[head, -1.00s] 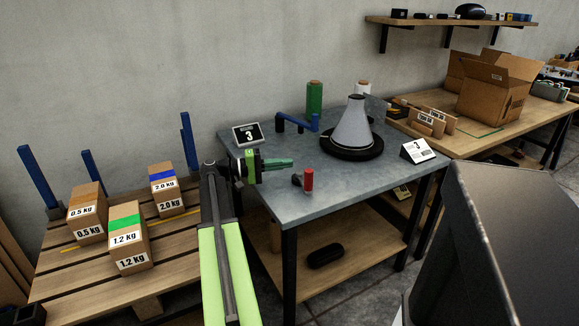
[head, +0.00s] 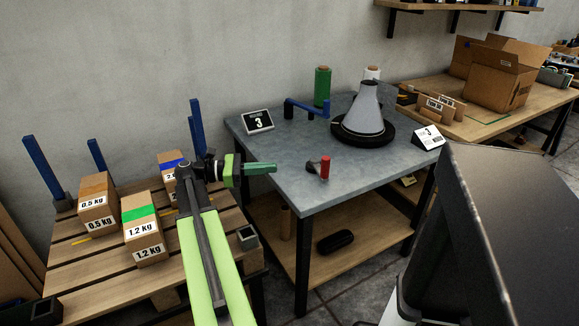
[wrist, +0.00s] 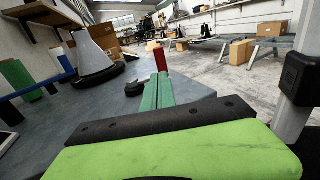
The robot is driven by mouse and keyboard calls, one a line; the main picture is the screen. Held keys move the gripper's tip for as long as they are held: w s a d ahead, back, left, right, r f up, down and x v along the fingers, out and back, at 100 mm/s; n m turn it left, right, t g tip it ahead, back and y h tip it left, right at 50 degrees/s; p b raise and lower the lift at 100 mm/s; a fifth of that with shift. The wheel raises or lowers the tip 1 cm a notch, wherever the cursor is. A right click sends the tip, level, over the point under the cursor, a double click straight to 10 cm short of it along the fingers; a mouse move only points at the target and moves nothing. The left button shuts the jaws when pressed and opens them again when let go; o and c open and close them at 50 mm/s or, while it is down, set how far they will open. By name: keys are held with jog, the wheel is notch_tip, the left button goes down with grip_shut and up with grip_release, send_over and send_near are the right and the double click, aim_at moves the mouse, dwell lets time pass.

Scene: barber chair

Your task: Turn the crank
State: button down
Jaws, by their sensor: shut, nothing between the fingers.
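The crank (head: 324,168) has a red upright handle and a dark arm, and it sits at the front edge of the grey metal table (head: 290,185). My gripper (head: 274,169) is shut and empty, left of the crank and apart from it, with its green fingers pointing right toward the red handle. In the wrist view the green fingers (wrist: 157,93) lie together, and the crank's red handle (wrist: 160,58) stands just beyond their tips. The crank's dark base shows left of the handle there.
A grey cone on a black disc (head: 362,115), a blue bent bar (head: 306,108) and a green spool (head: 322,86) stand farther back on the table. A pallet with weight boxes (head: 143,228) is at left. A large dark panel (head: 510,220) stands at right.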

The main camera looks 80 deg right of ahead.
jog(key=x, duration=1.3)
jog(key=shift+s, duration=0.1)
